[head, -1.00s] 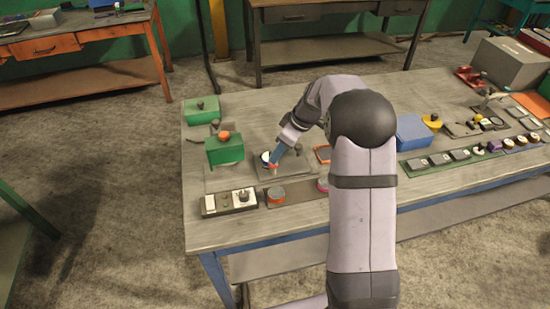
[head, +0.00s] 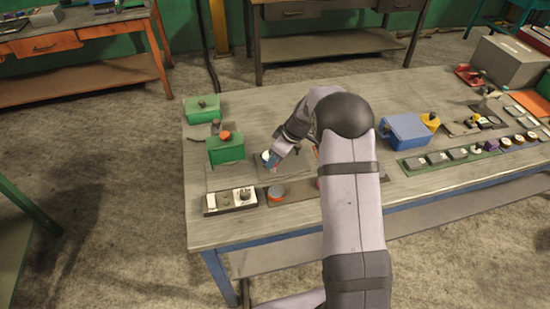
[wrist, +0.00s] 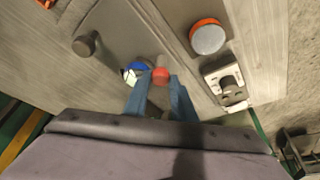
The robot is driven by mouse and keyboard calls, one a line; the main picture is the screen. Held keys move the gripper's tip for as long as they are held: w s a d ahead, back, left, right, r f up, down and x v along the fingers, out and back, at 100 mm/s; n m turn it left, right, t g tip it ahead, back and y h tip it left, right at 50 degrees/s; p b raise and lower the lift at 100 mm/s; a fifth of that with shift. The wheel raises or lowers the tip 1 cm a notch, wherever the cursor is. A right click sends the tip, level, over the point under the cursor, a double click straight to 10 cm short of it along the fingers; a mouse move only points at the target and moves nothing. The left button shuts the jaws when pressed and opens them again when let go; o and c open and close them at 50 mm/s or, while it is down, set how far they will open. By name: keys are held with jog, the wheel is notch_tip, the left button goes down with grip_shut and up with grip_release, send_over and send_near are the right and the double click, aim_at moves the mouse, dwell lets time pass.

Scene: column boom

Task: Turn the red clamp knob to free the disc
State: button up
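The red clamp knob (wrist: 160,76) shows in the wrist view at the tips of my gripper's two blue fingers. My gripper (wrist: 161,84) has one finger on each side of the knob; whether they touch it I cannot tell. The disc (wrist: 136,70), blue and white, lies just left of the knob in the wrist view. In the head view my gripper (head: 271,163) is low over a grey plate, beside the disc (head: 265,156), and hides the red knob.
A green box with an orange knob (head: 225,148) stands left of my gripper. A switch panel (head: 230,200) and an orange-rimmed round part (head: 276,193) lie nearer the table's front edge. A blue box (head: 405,132) stands to the right.

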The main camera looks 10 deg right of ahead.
jog(key=shift+c, duration=1.2)
